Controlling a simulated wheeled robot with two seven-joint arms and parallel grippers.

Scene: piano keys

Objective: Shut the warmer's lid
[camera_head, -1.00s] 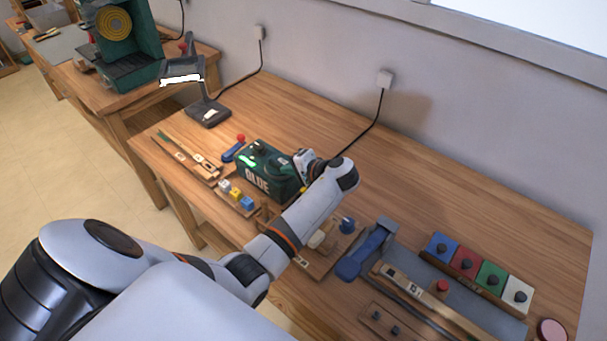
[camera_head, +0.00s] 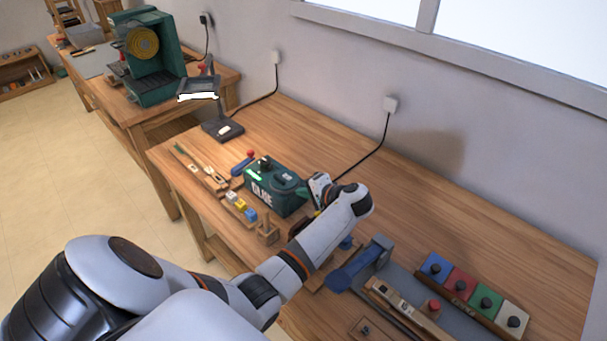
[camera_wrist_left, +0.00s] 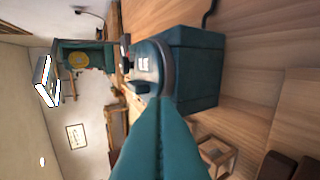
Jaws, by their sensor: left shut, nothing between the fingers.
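The glue warmer (camera_head: 265,197) is a dark green box with "GLUE" on its front, a lit green strip and a dark knob. A round lid-like part (camera_head: 287,179) is on its top; it seems to lie flat, but I cannot tell if it is fully shut. In the left wrist view the warmer (camera_wrist_left: 200,70) and this round part (camera_wrist_left: 146,66) show sideways. My left gripper (camera_head: 302,194) is at the warmer's right end, its teal fingers (camera_wrist_left: 163,100) shut and empty. Their tips overlap the round part's edge; contact is unclear. My right gripper is not in view.
Coloured blocks (camera_head: 240,206) sit in front of the warmer and a lamp (camera_head: 222,128) stands behind left. A blue-handled tool (camera_head: 358,266) and a row of coloured button blocks (camera_head: 474,290) lie to the right. The table's back right is clear.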

